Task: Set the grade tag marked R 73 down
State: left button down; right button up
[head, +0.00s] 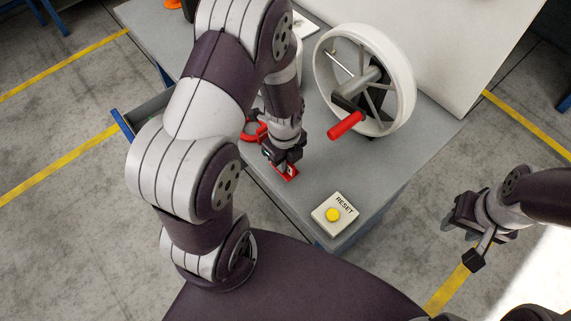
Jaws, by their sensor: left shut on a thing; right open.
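My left gripper (285,161) points down over the grey bench and is shut on a small red tag (289,174). The tag has a pale mark on its face, too small to read. It is at or just above the bench top near the front edge; I cannot tell whether it touches. The gripper hides part of it. My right gripper (466,238) is open and empty, out over the floor to the right of the bench.
A white handwheel (325,58) with a red handle (346,125) stands behind the tag. A RESET box with a yellow button (333,214) sits at the bench's front corner. A red curved object (254,131) lies left of my gripper. Bench top (372,178) right of the tag is clear.

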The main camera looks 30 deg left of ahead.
pick_arm(q)
jog(key=f, duration=0.2)
jog(key=shift+s+a+f, duration=0.15)
jog(key=shift+s+f, duration=0.05)
jog(key=shift+f, duration=0.15)
jog(key=shift+w+f, duration=0.1)
jog(key=shift+f, duration=0.15)
jog(key=c, duration=1.1)
grip_release()
jog(key=shift+r, duration=0.1)
notch_tip(320, 180, up, 12)
jog(key=shift+f, duration=0.15)
jog(key=shift+r+n, duration=0.35)
jog(key=shift+n, duration=0.05)
jog(key=s+r+n, duration=0.1)
jog(key=n, duration=0.6)
jog(key=s+d+r+n+t, duration=0.1)
jog(key=s+n, duration=0.1)
jog(key=n, duration=0.5)
jog(key=s+d+r+n, duration=0.1)
jog(key=n, duration=0.6)
jog(key=shift+s+d+r, duration=0.15)
jog(key=shift+d+r, duration=0.1)
jog(key=shift+r, duration=0.15)
